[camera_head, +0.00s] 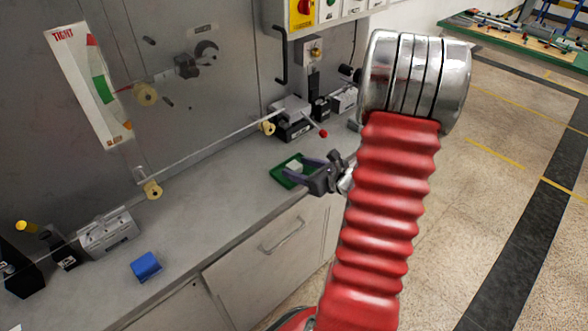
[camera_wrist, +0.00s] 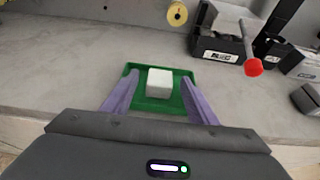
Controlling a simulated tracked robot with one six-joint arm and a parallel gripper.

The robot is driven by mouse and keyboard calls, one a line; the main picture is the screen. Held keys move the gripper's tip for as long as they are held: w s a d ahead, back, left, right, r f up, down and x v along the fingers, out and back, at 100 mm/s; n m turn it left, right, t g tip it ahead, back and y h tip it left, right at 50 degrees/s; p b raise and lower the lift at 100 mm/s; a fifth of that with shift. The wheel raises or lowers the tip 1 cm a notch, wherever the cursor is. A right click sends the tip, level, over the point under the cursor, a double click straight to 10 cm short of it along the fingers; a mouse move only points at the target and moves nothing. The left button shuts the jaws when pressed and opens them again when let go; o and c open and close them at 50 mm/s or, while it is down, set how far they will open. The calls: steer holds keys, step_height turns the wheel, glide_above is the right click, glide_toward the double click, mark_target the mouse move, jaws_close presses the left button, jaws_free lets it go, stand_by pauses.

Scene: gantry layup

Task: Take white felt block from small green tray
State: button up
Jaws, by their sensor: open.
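The white felt block (camera_wrist: 159,83) sits in the small green tray (camera_wrist: 134,77), near the counter's front edge. Both also show in the head view, the block (camera_head: 294,167) pale and partly hidden and the tray (camera_head: 281,178) partly behind my gripper. My gripper (camera_head: 305,168) is open at the tray. In the wrist view its purple fingers (camera_wrist: 160,92) are spread on either side of the block, with clear gaps, over the tray's left and right sides. I cannot tell the fingers' exact height above the tray.
A clamp with a red-knobbed lever (camera_wrist: 253,66) stands behind and right of the tray. A yellow roller (camera_head: 267,127) is on the wall side. A blue block (camera_head: 146,266) lies far left on the counter (camera_head: 215,200).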

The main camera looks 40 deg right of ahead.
steer(key=shift+c, duration=0.3)
steer(key=c, duration=1)
steer(key=shift+r, duration=0.1)
steer(key=shift+c, duration=0.3)
step_height(320, 180, up, 10)
